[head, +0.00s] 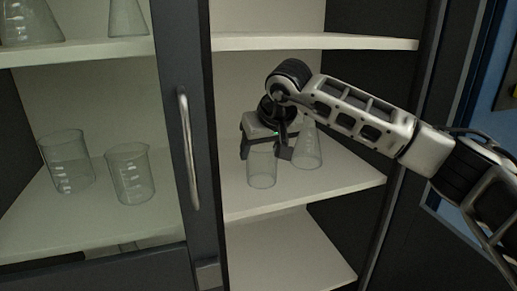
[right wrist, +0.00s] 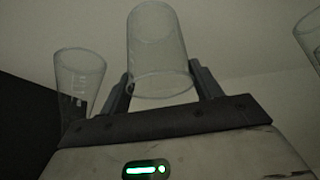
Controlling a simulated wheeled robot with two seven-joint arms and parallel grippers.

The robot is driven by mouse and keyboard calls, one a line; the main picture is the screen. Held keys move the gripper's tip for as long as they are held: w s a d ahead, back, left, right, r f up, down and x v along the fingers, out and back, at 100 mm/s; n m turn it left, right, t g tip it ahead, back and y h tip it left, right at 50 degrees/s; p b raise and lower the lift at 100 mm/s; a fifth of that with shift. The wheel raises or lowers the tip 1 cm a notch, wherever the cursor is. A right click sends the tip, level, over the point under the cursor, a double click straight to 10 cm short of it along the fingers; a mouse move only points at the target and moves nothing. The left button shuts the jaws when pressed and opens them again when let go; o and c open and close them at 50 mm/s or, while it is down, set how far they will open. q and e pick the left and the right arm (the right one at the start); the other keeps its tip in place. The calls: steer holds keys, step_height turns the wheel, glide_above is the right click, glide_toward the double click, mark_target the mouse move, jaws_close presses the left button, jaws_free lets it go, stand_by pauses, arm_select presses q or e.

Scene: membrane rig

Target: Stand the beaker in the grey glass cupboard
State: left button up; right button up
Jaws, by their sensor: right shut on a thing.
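The grey glass cupboard (head: 198,130) fills most of the head view, and its right side is open. My right gripper (head: 264,150) reaches in over the middle shelf there. It is shut on a clear glass beaker (head: 262,168), which also shows between the fingers in the right wrist view (right wrist: 157,50). The beaker looks upright, at or just above the shelf; I cannot tell whether it touches. A clear conical flask (head: 308,150) stands close to its right in the head view. My left gripper is not in view.
The middle shelf (head: 335,185) has free room right of the flask. Two beakers (head: 66,160) (head: 130,172) stand behind the left glass door. Flasks (head: 126,18) stand on the shelf above. The upper right shelf (head: 345,42) lies above my arm. The door handle (head: 188,148) stands left of the opening.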

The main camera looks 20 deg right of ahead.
steer(key=shift+s+r, duration=0.25)
steer(key=shift+s, duration=0.05)
steer(key=shift+f, duration=0.25)
steer(key=o, duration=1.1)
steer(key=shift+s+r, duration=0.1)
steer(key=shift+r, duration=0.4)
steer(key=v, duration=0.6)
steer(key=shift+s+d+r, duration=0.1)
steer(key=shift+s+r, duration=0.15)
steer(key=shift+r, duration=0.05)
